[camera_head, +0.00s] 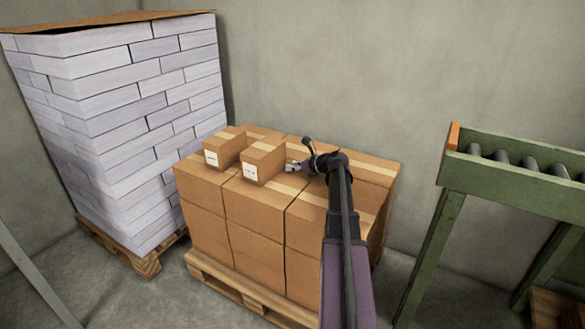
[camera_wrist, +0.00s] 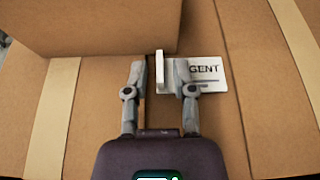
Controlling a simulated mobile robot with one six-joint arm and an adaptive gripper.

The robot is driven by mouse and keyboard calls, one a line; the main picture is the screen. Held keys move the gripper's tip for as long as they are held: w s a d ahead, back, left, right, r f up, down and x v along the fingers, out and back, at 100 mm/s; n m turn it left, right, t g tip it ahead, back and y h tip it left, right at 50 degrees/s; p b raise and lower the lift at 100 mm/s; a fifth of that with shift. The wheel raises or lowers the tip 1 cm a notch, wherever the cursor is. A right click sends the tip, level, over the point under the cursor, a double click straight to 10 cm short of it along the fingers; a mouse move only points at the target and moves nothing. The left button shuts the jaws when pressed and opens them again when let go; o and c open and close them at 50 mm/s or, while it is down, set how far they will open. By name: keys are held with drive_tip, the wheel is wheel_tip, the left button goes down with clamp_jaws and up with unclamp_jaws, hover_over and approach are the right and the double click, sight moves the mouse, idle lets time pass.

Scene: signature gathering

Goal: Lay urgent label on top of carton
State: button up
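The urgent label (camera_wrist: 210,77) is a white card reading "GENT" where visible, lying on a brown carton top. My right finger hides part of it. A thin white upright piece (camera_wrist: 159,70) stands at its left end, between my fingers, closer to the right one. My gripper (camera_wrist: 159,66) is open around this piece, fingers apart. In the head view my gripper (camera_head: 293,167) is low over the stacked cartons, right of a small carton (camera_head: 264,161) with a white label on its front. Another small labelled carton (camera_head: 225,147) stands to its left.
Large taped cartons (camera_head: 255,208) are stacked on a wooden pallet (camera_head: 245,291). A tall stack of white paper blocks (camera_head: 125,110) stands at left. A green roller conveyor (camera_head: 510,185) stands at right. Bare floor shows between the pallet and conveyor.

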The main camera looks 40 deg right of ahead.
drive_tip(key=shift+r, duration=0.15)
idle(0.3)
drive_tip(key=shift+s+d+r+p, duration=0.1)
drive_tip(key=shift+s+r+p, duration=0.05)
drive_tip(key=shift+p, duration=0.15)
drive_tip(key=p+v, duration=0.3)
drive_tip(key=v, duration=0.6)
drive_tip(key=shift+s+d+r+p, duration=0.1)
drive_tip(key=shift+s+r+p, duration=0.1)
drive_tip(key=shift+s+p, duration=0.2)
drive_tip(key=shift+v, duration=0.85)
